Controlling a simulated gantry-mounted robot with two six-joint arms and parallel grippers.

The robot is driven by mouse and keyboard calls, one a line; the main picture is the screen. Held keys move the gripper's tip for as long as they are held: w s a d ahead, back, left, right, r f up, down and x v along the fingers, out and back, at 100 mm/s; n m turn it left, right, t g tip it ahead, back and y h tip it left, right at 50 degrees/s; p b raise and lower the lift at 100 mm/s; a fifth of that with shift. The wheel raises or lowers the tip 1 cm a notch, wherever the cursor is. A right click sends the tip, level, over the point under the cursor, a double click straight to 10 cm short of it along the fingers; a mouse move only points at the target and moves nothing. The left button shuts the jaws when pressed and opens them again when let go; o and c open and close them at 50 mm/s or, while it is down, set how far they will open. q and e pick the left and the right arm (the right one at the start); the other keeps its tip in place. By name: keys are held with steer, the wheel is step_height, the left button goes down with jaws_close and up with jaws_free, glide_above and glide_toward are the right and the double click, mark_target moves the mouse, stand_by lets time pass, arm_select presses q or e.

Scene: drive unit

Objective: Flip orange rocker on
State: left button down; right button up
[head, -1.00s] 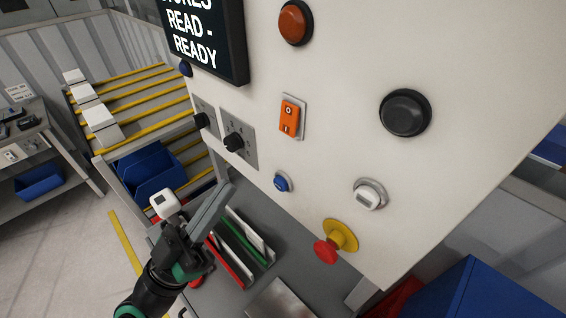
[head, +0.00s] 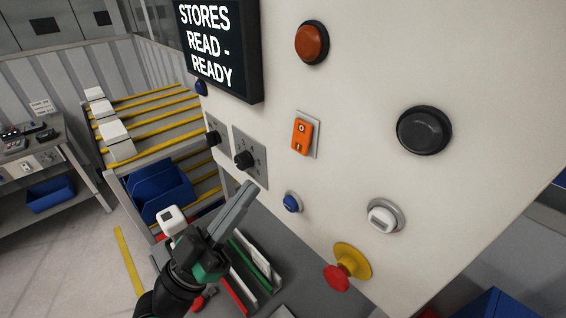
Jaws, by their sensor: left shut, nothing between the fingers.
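The orange rocker (head: 301,136) sits on a pale plate on the white panel, in the upper middle of the head view. It carries a round mark at its top and a small mark lower down. My left gripper (head: 247,190) is shut and empty. Its fingers point up toward the panel, below and to the left of the rocker, clearly apart from it. My right gripper is not in view.
On the panel (head: 385,60) are an orange round button (head: 311,42), a black button (head: 424,130), a blue button (head: 292,202), a white switch (head: 382,216), a red emergency knob (head: 338,277) and black rotary knobs (head: 243,159). A display (head: 216,50) hangs upper left.

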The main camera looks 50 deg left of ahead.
mark_target(298, 143)
arm_select(q)
steer(key=w+r, duration=0.1)
steer(key=w, duration=0.1)
steer(key=w+p, duration=0.1)
steer(key=w, duration=0.1)
steer(key=w+r+p, duration=0.1)
steer(key=w, duration=0.2)
steer(key=shift+w+r, duration=0.1)
steer(key=shift+r, duration=0.2)
steer(key=shift+w+f, duration=0.1)
steer(key=shift+w, duration=0.4)
steer(key=shift+a, duration=0.1)
